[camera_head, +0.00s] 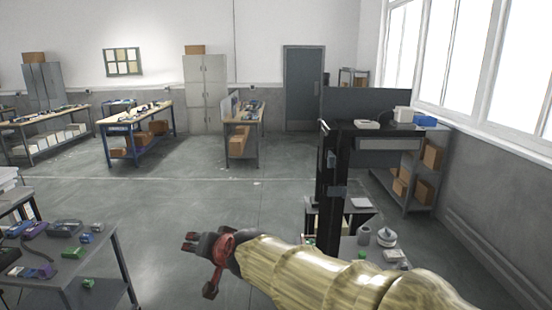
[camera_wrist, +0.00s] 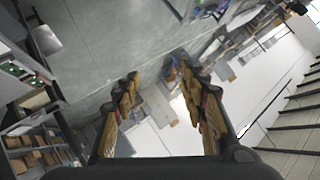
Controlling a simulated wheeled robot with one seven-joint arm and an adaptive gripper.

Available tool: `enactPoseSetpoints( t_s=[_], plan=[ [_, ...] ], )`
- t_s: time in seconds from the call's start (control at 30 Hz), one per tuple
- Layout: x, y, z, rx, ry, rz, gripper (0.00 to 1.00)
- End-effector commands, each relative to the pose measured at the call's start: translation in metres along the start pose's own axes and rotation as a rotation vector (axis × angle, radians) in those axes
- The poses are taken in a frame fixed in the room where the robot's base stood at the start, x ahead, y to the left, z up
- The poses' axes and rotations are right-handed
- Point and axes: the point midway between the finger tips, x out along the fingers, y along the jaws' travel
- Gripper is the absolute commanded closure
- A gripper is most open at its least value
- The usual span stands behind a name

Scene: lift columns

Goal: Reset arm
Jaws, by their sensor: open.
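My gripper (camera_head: 192,242) is at the lower middle of the head view, at the end of my pale yellow covered arm that reaches in from the lower right. It is held over open floor and points to the left. In the wrist view my gripper (camera_wrist: 152,82) shows two yellow and black fingers spread apart. Nothing is between the fingers. Only the far room shows past them, tilted.
A grey table (camera_head: 92,262) with small coloured items stands at the lower left. A black lift column (camera_head: 330,190) and a small table with items are close to my arm on the right. Workbenches (camera_head: 136,119) line the back. The middle floor (camera_head: 190,190) is clear.

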Motion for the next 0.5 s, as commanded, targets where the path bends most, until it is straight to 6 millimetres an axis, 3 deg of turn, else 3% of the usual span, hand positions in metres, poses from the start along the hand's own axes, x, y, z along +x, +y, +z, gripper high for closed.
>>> enactPoseSetpoints(
  t_s=[0.03, 0.2, 0.5],
  plan=[
    [-0.017, 0.023, 0.021, -0.042, -0.064, 0.029, 0.58],
    [-0.079, 0.098, 0.088, -0.164, -0.275, 0.142, 0.58],
    [-0.207, 0.232, 0.185, -0.268, -0.525, 0.384, 0.58]
  ],
)
